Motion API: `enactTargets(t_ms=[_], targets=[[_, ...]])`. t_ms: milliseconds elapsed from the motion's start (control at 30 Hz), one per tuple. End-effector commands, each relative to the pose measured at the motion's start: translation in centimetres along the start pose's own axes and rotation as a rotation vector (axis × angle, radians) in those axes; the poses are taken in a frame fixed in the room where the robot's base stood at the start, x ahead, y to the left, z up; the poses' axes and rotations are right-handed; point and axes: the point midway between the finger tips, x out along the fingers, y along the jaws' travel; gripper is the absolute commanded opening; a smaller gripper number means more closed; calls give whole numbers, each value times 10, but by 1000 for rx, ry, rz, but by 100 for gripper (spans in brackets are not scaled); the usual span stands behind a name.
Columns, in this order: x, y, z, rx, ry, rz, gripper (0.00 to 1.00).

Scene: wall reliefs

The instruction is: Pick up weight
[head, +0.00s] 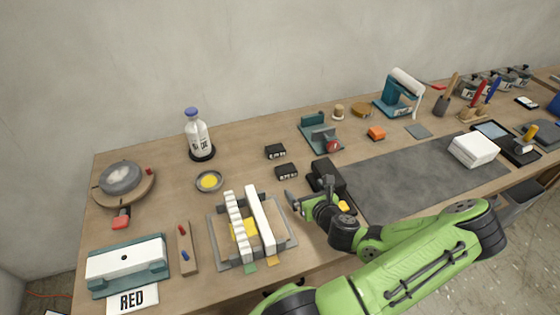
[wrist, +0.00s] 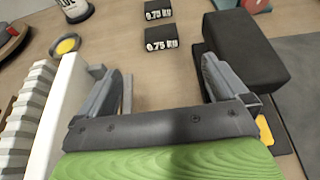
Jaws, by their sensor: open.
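Two small black weights lie on the wooden bench, the farther one (head: 275,151) and the nearer one (head: 286,172). In the wrist view both the farther weight (wrist: 158,12) and the nearer weight (wrist: 175,42) show white lettering that looks like "0.75 KG". My gripper (head: 306,197) is open and empty, low over the bench on the near side of them. In the wrist view the nearer weight is ahead of the gap between my fingers (wrist: 165,75), apart from both.
A larger black block (head: 328,173) stands close to the right of my gripper, also in the wrist view (wrist: 248,45). A fixture with white bars (head: 262,217) stands to the left. A yellow-filled dish (head: 209,181) and a bottle (head: 198,137) are farther left. A grey mat (head: 420,180) lies right.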

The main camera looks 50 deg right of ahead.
Motion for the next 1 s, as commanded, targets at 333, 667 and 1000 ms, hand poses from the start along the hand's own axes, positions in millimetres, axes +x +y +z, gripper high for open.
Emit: enactTargets(t_ms=[333,667,1000], targets=[[52,1,1,-4,-1,3,100],[110,0,-1,-1,-1,1,100],[158,-1,-3,-2,0,0,100]])
